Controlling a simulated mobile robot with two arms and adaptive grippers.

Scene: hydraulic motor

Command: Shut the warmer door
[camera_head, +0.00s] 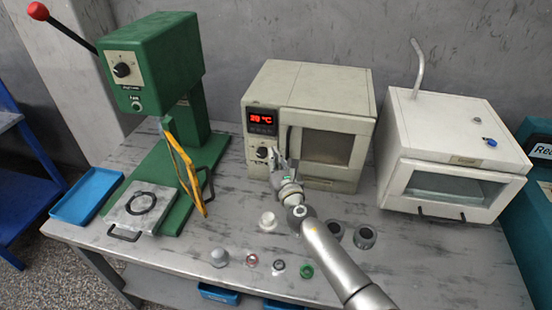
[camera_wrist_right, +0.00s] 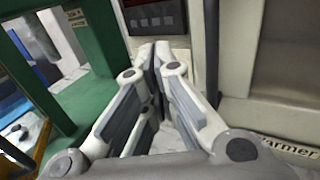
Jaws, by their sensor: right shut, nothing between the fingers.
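The warmer (camera_head: 278,88) is the beige box in the middle of the table, with a red digital display. Its windowed door (camera_head: 325,148) is on the right of its front and looks flush or nearly flush with it; a small gap cannot be ruled out. The dark vertical door handle (camera_head: 289,140) is at the door's left edge. My right gripper (camera_head: 277,158) is shut and empty in front of the control panel, just left of the handle. In the wrist view its fingertips (camera_wrist_right: 154,50) point at the panel, left of the handle (camera_wrist_right: 212,50). My left gripper is out of view.
A green press (camera_head: 150,60) with a red-knobbed lever and a blue tray (camera_head: 86,196) stand at left. A white chamber (camera_head: 455,130) with a windowed front stands at right. Several small rings and cups lie along the table's front (camera_head: 190,255), around my right forearm.

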